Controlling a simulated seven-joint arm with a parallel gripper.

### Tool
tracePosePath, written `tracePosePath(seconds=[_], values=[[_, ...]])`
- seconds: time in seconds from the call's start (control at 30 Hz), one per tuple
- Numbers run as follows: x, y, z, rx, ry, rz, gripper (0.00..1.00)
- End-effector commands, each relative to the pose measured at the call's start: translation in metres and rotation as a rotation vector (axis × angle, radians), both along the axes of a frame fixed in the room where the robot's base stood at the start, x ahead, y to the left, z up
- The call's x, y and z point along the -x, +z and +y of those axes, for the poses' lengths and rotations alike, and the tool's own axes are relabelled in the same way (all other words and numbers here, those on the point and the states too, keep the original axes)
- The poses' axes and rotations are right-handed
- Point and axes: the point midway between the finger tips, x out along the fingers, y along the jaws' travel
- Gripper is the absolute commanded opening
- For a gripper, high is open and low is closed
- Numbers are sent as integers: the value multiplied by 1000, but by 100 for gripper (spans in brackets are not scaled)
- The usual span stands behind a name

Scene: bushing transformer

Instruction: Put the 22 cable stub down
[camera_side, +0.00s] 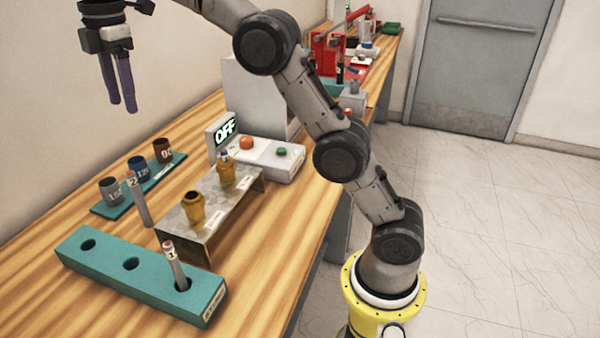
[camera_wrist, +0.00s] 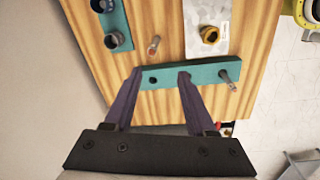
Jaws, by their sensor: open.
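A grey cable stub (camera_side: 138,203) with a "2" on its light top stands on bare table, tilted slightly, beside the teal block (camera_side: 107,273). It also shows in the wrist view (camera_wrist: 154,46), just beyond the block (camera_wrist: 208,74). A second grey stub (camera_side: 177,267) stands tilted in the block's end hole and shows at right in the wrist view (camera_wrist: 229,77). The block's other two holes are empty. My gripper (camera_side: 123,108) is open and empty, high above the table, pointing down. It touches neither stub. Its fingers (camera_wrist: 160,74) partly cover the block's edge in the wrist view.
A teal rack (camera_side: 172,172) holds grey, blue and brown cups behind the stub. A metal stand (camera_side: 228,205) carries two brass bushings (camera_side: 193,207). Wooden table is bare at front left.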

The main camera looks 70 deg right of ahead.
Motion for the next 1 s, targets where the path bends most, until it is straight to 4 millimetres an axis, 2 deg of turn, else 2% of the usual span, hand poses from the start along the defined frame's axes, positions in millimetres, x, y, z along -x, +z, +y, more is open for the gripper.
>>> tracePosePath(seconds=[0.03, 0.2, 0.3, 0.43, 0.57, 0.8, 0.9, 1.0], values=[[17, 11, -4, -8, -66, -23, 56], [67, 24, -15, -43, -294, -93, 56], [101, 24, -21, -69, -428, -133, 56], [148, 13, -27, -113, -600, -183, 56], [198, -8, -33, -163, -770, -228, 56], [283, -71, -40, -275, -1068, -304, 56], [308, -98, -42, -317, -1163, -326, 56], [325, -118, -43, -347, -1231, -339, 56]])
